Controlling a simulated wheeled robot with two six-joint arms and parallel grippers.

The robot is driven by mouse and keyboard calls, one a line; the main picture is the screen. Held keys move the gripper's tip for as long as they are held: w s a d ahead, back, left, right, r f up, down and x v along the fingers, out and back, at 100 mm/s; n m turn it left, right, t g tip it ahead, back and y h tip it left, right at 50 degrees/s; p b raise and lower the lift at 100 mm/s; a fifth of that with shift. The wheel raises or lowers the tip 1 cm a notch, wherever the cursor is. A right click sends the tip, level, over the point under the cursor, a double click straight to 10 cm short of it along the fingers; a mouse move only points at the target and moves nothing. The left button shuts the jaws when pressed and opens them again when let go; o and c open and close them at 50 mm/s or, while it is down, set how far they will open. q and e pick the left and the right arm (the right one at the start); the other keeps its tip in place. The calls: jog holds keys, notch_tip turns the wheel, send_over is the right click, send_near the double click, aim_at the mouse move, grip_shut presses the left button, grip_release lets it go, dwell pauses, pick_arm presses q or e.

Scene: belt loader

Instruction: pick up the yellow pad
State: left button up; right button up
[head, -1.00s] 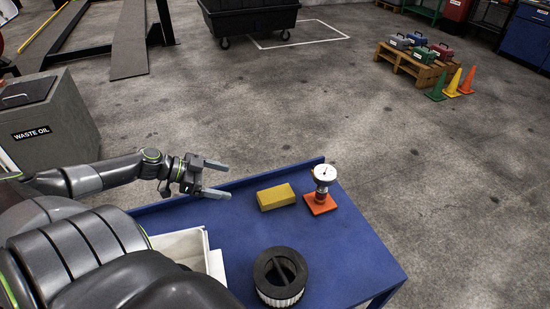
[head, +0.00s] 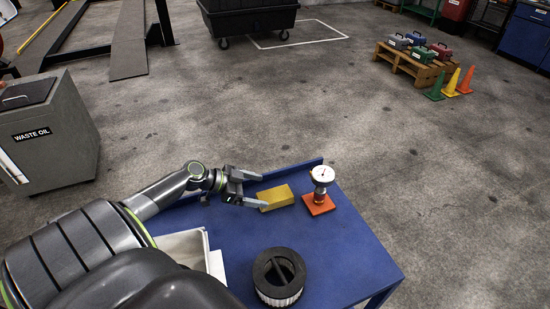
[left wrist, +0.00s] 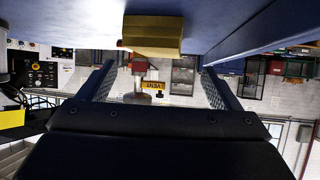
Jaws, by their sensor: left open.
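The yellow pad (head: 277,197) is a block lying on the blue table (head: 330,255) near its back edge. My left gripper (head: 262,190) is open, with its fingertips at the pad's left end in the head view. In the left wrist view the picture is upside down. There the pad (left wrist: 152,36) shows ahead, between the lines of the two open fingers (left wrist: 158,85), with nothing held. I cannot tell whether a fingertip touches the pad. My right gripper is not in view.
A dial gauge (head: 322,175) on an orange base (head: 319,205) stands just right of the pad. A round black-and-white filter (head: 279,277) stands near the front. A white bin (head: 215,262) is at the left. The table's right part is clear.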

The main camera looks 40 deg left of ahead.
aim_at(274, 195)
pick_arm(q)
jog(key=shift+w+d+f+p, duration=0.2)
jog(key=shift+w+d+p, duration=0.2)
jog(key=shift+p, duration=0.15)
jog(key=p+x, duration=0.1)
jog(key=x, duration=0.2)
jog(key=shift+f+p, duration=0.1)
jog(key=shift+p, duration=0.25)
jog(key=shift+w+d+f, duration=0.2)
jog(key=shift+d+f, duration=0.05)
jog(key=shift+f, duration=0.1)
jog(key=c, duration=1.1)
